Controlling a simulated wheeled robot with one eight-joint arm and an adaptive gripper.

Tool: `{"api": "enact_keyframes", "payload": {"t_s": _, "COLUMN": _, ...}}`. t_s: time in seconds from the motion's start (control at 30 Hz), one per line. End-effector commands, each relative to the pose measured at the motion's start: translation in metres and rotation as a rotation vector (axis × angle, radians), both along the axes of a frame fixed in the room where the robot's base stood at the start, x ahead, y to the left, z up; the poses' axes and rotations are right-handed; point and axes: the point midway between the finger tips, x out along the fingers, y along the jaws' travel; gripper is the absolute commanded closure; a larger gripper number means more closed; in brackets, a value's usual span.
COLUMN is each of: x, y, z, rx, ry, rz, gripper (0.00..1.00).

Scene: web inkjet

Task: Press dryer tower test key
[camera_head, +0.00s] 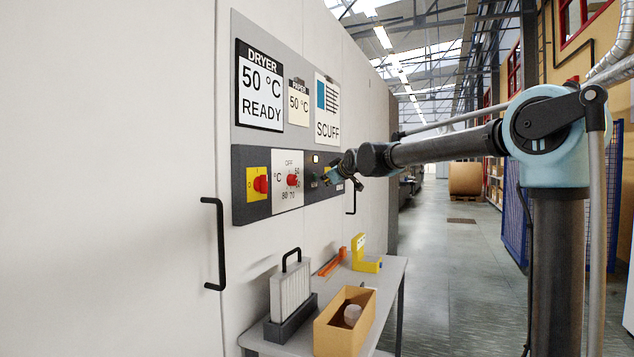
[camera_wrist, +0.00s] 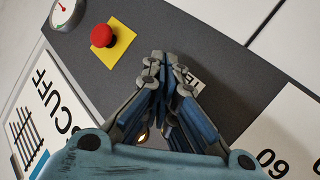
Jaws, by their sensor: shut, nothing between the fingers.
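The dark control strip (camera_head: 239,183) of the dryer panel runs along the white cabinet wall. My gripper (camera_head: 327,179) is shut and empty, at the right part of this strip. In the wrist view its fingertips (camera_wrist: 162,62) meet in front of the dark strip (camera_wrist: 215,45). A small white label (camera_wrist: 197,86) shows partly beside the fingers; its text is mostly covered. The test key itself is hidden or cannot be made out, and I cannot tell whether the fingertips touch it. A lit lamp (camera_head: 316,159) shows just above the gripper and partly between the fingers in the wrist view (camera_wrist: 143,134).
A red mushroom button on a yellow plate (camera_wrist: 122,48) and a round gauge (camera_wrist: 67,14) are close by. A red rotary knob (camera_head: 261,184) and temperature dial (camera_head: 292,180) sit left. Below, a bench (camera_head: 392,275) holds a filter (camera_head: 290,290) and a cardboard box (camera_head: 336,335).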

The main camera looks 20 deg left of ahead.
Motion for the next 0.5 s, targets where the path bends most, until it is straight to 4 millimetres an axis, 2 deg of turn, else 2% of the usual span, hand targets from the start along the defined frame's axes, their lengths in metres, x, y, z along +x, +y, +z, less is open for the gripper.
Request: {"api": "enact_keyframes", "payload": {"t_s": 0.5, "x": -0.0017, "y": 0.0078, "z": 0.0009, "rx": 0.0, "ry": 0.001, "rz": 0.001, "gripper": 1.0}}
